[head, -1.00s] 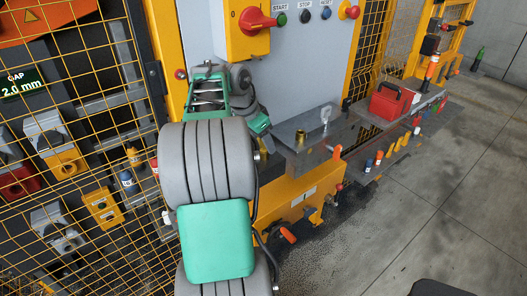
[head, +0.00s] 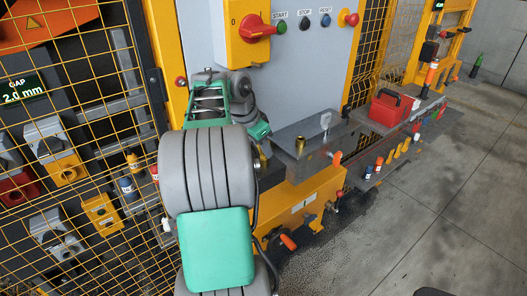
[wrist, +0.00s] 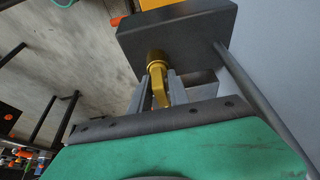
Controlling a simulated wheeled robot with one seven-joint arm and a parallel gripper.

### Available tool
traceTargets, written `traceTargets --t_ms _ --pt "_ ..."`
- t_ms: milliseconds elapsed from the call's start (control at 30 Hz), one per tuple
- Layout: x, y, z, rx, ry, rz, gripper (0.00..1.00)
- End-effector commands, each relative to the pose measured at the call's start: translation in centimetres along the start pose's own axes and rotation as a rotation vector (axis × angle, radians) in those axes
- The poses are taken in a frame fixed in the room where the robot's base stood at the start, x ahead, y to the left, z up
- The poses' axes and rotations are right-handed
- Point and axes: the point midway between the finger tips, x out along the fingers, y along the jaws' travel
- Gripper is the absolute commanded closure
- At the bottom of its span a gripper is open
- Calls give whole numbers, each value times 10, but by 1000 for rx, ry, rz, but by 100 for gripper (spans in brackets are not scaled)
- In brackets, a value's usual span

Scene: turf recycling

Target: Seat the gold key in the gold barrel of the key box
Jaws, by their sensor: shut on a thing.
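In the wrist view, my gripper (wrist: 161,82) is shut on the gold key (wrist: 160,98), which sits between the two grey fingers. Just beyond the key's far end is a round gold barrel (wrist: 155,57) on the dark grey key box (wrist: 180,30). The key lines up roughly with it; I cannot tell whether the key's end is inside.
A panel with a red rotary switch (head: 257,27) stands behind the box. A red case (head: 390,107) sits on a shelf to the right. Yellow mesh fencing (head: 70,130) is at left. The floor at right (head: 440,220) is clear.

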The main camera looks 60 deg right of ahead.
Motion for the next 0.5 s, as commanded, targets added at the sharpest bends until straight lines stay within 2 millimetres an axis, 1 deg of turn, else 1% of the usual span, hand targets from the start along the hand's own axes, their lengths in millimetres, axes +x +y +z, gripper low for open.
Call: traceTargets --t_ms 67,100,400,500 --pt "0 0 0 0 0 0 100" --pt "0 0 0 0 0 0 76" --pt "0 0 0 0 0 0 53" --pt "0 0 0 0 0 0 53"
